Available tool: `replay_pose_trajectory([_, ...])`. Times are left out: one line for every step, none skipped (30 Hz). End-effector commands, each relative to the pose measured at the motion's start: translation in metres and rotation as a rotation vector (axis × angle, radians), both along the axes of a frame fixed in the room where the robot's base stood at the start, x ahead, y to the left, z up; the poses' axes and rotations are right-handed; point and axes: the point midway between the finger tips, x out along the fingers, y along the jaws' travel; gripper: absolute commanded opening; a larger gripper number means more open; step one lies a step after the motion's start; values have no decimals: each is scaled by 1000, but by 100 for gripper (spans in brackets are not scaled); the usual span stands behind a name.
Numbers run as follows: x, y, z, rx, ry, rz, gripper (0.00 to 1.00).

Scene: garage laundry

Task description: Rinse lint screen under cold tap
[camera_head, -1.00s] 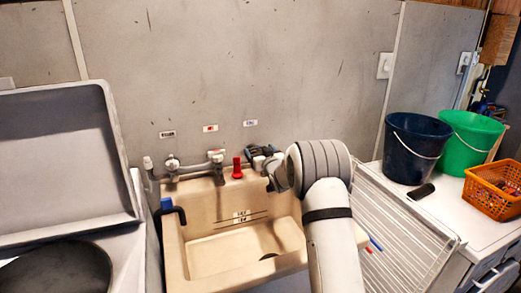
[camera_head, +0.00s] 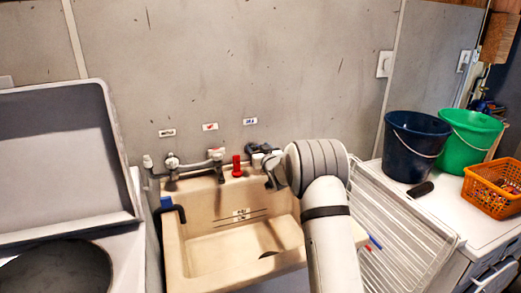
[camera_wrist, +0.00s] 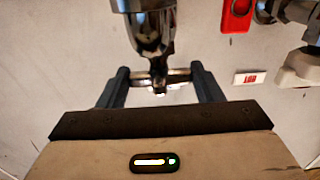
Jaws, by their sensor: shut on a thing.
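My gripper (camera_head: 260,149) is at the back right of the beige sink (camera_head: 173,250), close to the wall. In the wrist view its two dark fingers (camera_wrist: 159,77) are on either side of a small chrome crossbar (camera_wrist: 177,76) and hold it. The bar is below a chrome tap body (camera_wrist: 150,28). A red upright handle (camera_head: 237,167) stands just left of my gripper and also shows in the wrist view (camera_wrist: 237,14). A chrome mixer tap (camera_head: 195,165) is further left. I cannot make out the lint screen in either view.
A white drying rack (camera_head: 400,240) leans right of the sink. A dark blue bucket (camera_head: 415,148), a green bucket (camera_head: 470,140) and an orange basket (camera_head: 492,190) stand on the white appliance at right. An open-lidded machine (camera_head: 60,160) is at left. The sink basin looks empty.

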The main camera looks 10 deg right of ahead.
Motion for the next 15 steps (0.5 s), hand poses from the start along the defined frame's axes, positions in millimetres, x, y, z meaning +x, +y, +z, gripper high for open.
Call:
replay_pose_trajectory([0,-1,0,0,-1,4,37])
replay_pose_trajectory([0,-1,0,1,-1,8,37])
replay_pose_trajectory([1,-2,0,-1,-2,19,37])
replay_pose_trajectory([1,-2,1,0,-3,29,37])
replay_pose_trajectory([1,-2,1,0,-4,43,37])
replay_pose_trajectory([1,-2,1,0,-5,63,37])
replay_pose_trajectory([1,-2,1,-1,-5,81,37])
replay_pose_trajectory([1,-3,2,-1,-5,98,37])
replay_pose_trajectory([2,-4,2,-1,-5,121,37])
replay_pose_trajectory([2,-4,3,-1,-5,140,37])
replay_pose_trajectory([2,-4,3,0,-5,160,37])
replay_pose_trajectory([2,-4,3,-1,-4,187,37])
replay_pose_trajectory([2,-4,4,-2,-5,207,37])
replay_pose_trajectory([2,-5,4,-1,-5,228,37])
replay_pose_trajectory([3,-5,5,-1,-4,256,37])
